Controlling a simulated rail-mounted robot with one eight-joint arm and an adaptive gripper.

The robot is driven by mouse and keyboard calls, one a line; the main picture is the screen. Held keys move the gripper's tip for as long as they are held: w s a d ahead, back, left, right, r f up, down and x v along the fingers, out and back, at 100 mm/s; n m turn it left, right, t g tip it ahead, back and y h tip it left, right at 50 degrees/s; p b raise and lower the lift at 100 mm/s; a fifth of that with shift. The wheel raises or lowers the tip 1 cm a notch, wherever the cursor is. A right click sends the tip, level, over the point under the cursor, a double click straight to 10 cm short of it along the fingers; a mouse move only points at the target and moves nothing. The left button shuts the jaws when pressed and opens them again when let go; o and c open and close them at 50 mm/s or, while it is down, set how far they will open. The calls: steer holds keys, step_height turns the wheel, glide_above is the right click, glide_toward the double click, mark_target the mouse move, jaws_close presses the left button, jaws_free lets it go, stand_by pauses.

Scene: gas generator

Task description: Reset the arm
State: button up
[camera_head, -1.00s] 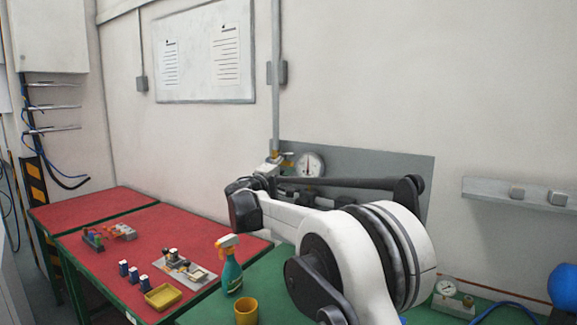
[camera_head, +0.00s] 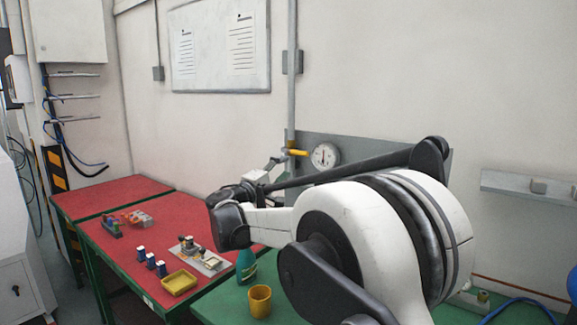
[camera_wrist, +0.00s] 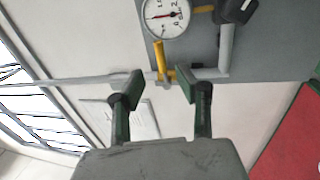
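My gripper (camera_wrist: 160,90) is open in the wrist view, its two green-padded fingers apart with nothing between them. Beyond them are the grey pipe, a yellow valve handle (camera_wrist: 159,58) and a round pressure gauge (camera_wrist: 165,16) on the grey wall panel. In the head view my white and black arm is folded in the lower right and middle, in front of the panel. The gripper's fingers cannot be made out there. The gauge (camera_head: 325,155) and the yellow handle (camera_head: 296,152) show above the arm.
A red-topped table (camera_head: 190,213) at left carries small blocks, a yellow tray (camera_head: 179,283) and a fixture plate (camera_head: 213,263). A green bottle (camera_head: 246,266), partly hidden by my arm, and a yellow cup (camera_head: 259,301) stand on the green table. A wall shelf (camera_head: 520,184) is at right.

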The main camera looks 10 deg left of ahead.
steer(key=shift+s, duration=0.1)
steer(key=s+d+m+g, duration=0.2)
steer(key=d, duration=0.7)
steer(key=s+d+m+g, duration=0.1)
steer(key=s+d+g, duration=0.2)
steer(key=d, duration=0.7)
steer(key=s+d+f+m+g+y, duration=0.2)
steer(key=s+d+f+m+g, duration=0.1)
steer(key=s+d, duration=0.9)
steer(key=s+d+f+m+g+y, duration=0.1)
steer(key=s+d+f+m+y, duration=0.2)
steer(key=s, duration=0.5)
steer(key=s+d+f+g, duration=0.2)
steer(key=s+d+f, duration=0.2)
steer(key=s+d, duration=0.3)
steer(key=s+a+f+m+y, duration=0.1)
steer(key=s+f+y, duration=0.1)
steer(key=s+f, duration=0.2)
steer(key=s+a+f+m+y, duration=0.1)
steer(key=s+f, duration=0.3)
steer(key=s, duration=0.7)
steer(key=shift+s+f+m+y, duration=0.15)
steer(key=shift+m+y, duration=0.25)
steer(key=shift+m, duration=0.4)
